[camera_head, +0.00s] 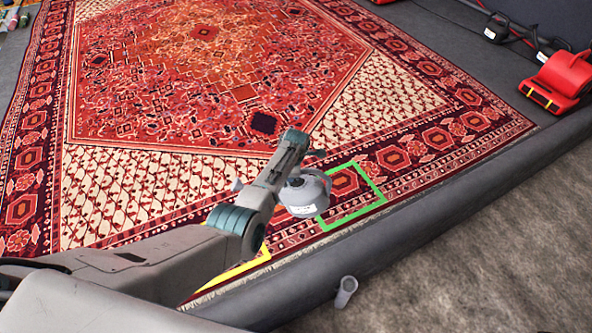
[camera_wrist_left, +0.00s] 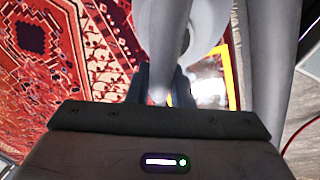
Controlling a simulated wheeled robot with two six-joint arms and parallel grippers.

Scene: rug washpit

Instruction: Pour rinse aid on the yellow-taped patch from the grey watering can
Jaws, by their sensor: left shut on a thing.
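The grey watering can (camera_head: 304,195) has a white label and hangs from my left gripper (camera_head: 305,160), over the near edge of the patterned red rug (camera_head: 340,90). In the left wrist view, my left gripper (camera_wrist_left: 160,92) is shut on a grey part of the can (camera_wrist_left: 160,40), seemingly its handle. The yellow-taped patch (camera_head: 243,267) lies left of and nearer than the can, mostly hidden behind my left arm. Its yellow tape also shows in the left wrist view (camera_wrist_left: 231,75). I cannot tell whether anything flows from the can. My right gripper is not in view.
A green-taped patch (camera_head: 376,188) lies on the rug just right of the can. A dark raised kerb (camera_head: 420,212) runs along the near side. A red blower (camera_head: 562,78) sits at the upper right.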

